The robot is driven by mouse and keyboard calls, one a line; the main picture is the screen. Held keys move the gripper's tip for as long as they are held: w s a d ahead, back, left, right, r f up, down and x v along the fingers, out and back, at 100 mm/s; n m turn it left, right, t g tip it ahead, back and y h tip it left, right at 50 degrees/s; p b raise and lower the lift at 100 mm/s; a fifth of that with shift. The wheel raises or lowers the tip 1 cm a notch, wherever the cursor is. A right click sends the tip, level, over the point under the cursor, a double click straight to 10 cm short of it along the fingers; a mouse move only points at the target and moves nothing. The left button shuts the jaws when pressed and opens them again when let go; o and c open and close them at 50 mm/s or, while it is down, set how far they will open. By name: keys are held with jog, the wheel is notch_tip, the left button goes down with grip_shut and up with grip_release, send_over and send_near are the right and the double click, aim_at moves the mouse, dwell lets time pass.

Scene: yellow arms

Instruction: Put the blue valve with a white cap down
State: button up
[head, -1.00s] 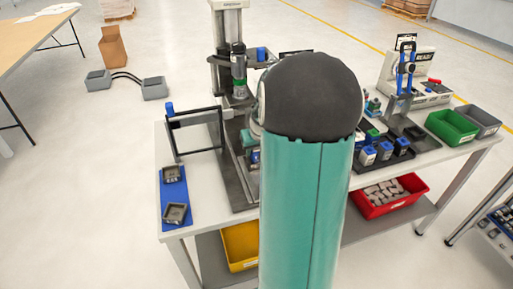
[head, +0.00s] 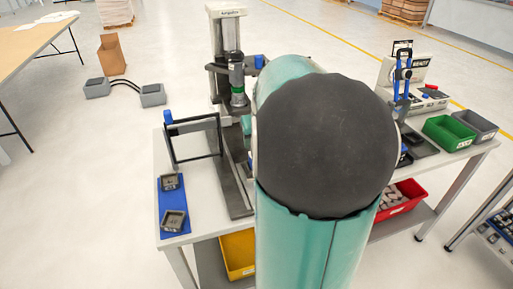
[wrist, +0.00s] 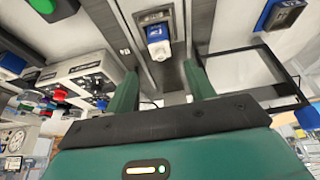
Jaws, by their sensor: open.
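The blue valve with a white cap (wrist: 158,48) shows in the wrist view, on the grey metal base of the press, with its white part facing my gripper. My gripper (wrist: 160,82) has its two green fingers spread apart. The valve lies just beyond the fingertips, in line with the gap between them, and seems clear of both fingers. In the head view my arm covers this spot, so the valve and gripper are hidden there.
The press (head: 232,85) stands at the table's back left, a black frame (head: 194,140) beside it. A blue mat (head: 173,200) with two grey fixtures lies at the left edge. Green (head: 448,132) and grey (head: 476,125) bins stand right. My arm hides the table's middle.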

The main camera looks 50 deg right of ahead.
jog(key=s+a+r+n, duration=0.1)
jog(key=a+r+n, duration=0.15)
jog(key=a, duration=0.85)
jog(key=s+a+r+n, duration=0.1)
jog(key=a+r, duration=0.3)
jog(key=a, duration=0.6)
jog(key=s+a+n+t+y, duration=0.1)
jog(key=s+a+n+y, duration=0.1)
jog(key=s+a, duration=0.6)
jog(key=a+f, duration=0.1)
jog(key=a, duration=0.4)
jog(key=shift+s+t, duration=0.3)
jog(key=shift+s, duration=0.05)
jog(key=shift+a, duration=0.1)
